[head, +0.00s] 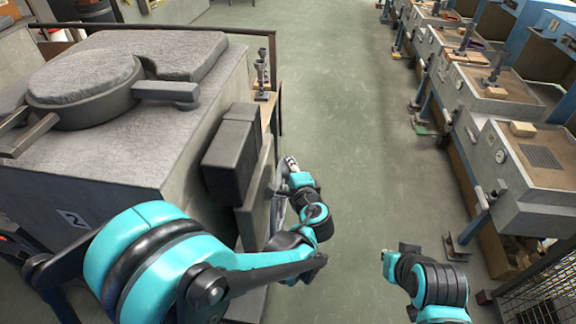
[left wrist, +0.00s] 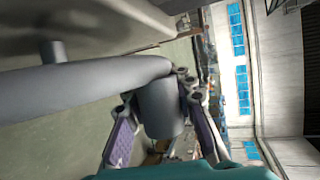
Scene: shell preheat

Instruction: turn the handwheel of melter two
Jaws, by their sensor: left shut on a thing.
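Melter two (head: 130,160), a big grey block marked "2" with a round lid on top, stands at the left in the head view. My left gripper (head: 291,164) is at its right side, small and low beside the aisle. In the left wrist view, a smooth grey handwheel rim (left wrist: 85,85) crosses from the left. A cylindrical handle (left wrist: 160,108) stands out from its end. My left gripper (left wrist: 160,125) is shut on this handle, one finger on each side. The wheel is mostly hidden in the head view. My right arm shows at lower right; its gripper cannot be made out.
A dark box (head: 230,155) juts from the melter's right side, close to my left arm. A row of grey benches (head: 510,165) with blue frames lines the right. The green floor (head: 350,110) between is clear.

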